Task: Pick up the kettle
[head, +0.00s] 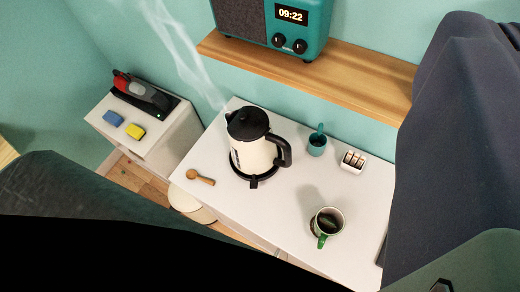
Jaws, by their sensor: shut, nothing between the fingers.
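The kettle (250,150) stands upright on a round black base on the white tabletop. It has a cream body, a black lid and a black handle on its right side. Steam rises from its spout toward the upper left. My gripper does not show in the head view, and nothing is seen touching the kettle.
On the white table (222,190) are a wooden scoop (200,177), a teal cup (317,144), a small white holder (353,161) and a mug of dark liquid (327,222). A teal clock radio (275,25) sits on the wooden shelf (350,77) behind. Dark fabric-like shapes block the right side and lower left.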

